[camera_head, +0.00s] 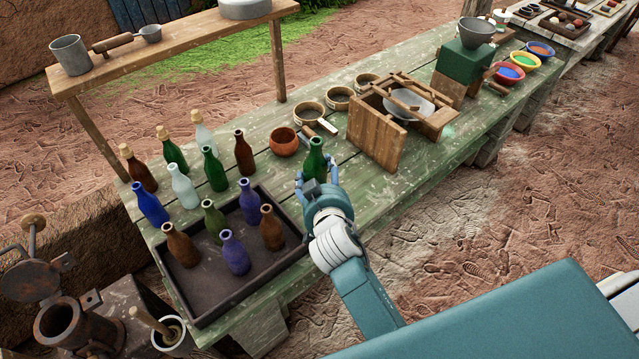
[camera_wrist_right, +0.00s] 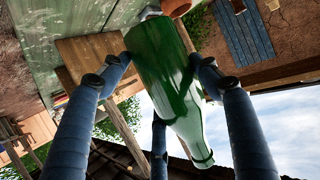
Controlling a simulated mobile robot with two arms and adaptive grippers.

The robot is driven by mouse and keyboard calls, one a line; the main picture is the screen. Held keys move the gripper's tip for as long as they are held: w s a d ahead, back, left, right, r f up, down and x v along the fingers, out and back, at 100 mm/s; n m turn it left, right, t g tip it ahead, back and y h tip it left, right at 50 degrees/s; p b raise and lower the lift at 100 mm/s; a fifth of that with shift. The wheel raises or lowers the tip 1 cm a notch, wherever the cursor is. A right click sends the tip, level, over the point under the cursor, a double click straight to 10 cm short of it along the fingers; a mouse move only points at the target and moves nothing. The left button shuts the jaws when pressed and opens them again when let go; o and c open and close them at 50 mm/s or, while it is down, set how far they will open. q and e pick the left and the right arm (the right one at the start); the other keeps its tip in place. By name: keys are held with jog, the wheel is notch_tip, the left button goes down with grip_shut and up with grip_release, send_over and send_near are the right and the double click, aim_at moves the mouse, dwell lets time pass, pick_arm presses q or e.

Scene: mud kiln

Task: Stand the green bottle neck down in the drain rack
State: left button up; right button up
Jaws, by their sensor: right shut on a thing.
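The green bottle (camera_head: 315,158) stands neck up in my right gripper (camera_head: 318,182), over the front part of the green plank table. My right gripper is shut on it, with its fingers around the lower body. In the right wrist view, the green bottle (camera_wrist_right: 172,75) lies between the blue fingers, its neck toward the lower right of the picture. I cannot tell whether its base touches the table. A wooden frame (camera_head: 378,137) with a pale round piece inside stands to its right; I cannot tell whether this is the drain rack. My left gripper is not in view.
A dark tray (camera_head: 188,314) with several upright bottles lies left of the gripper, more bottles behind it. An orange pot (camera_head: 284,142) and round sieves (camera_head: 309,114) stand behind the held bottle. A raised shelf (camera_head: 190,36) spans the back left. The table right of the gripper is mostly clear.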

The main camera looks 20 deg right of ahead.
notch_tip(320, 180, up, 2)
jog(key=shift+r+p, duration=0.1)
jog(key=shift+p, duration=0.3)
jog(key=s+d+f+n+y+b, duration=0.45)
jog(key=s+d+f+b, duration=0.2)
jog(key=f+b, duration=0.2)
pick_arm(q)
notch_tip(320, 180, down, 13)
jog(key=b, duration=0.6)
pick_arm(e)
jog(key=s+a+r+n+g+y, duration=0.5)
jog(key=s+r+n+y, duration=0.4)
jog(key=s+r, duration=0.15)
pick_arm(q)
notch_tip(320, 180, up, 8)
jog(key=p, duration=0.8)
pick_arm(e)
notch_tip(320, 180, up, 10)
jog(key=shift+s+a+f, duration=0.15)
jog(key=shift+s+a, duration=0.1)
jog(key=shift+s, duration=0.05)
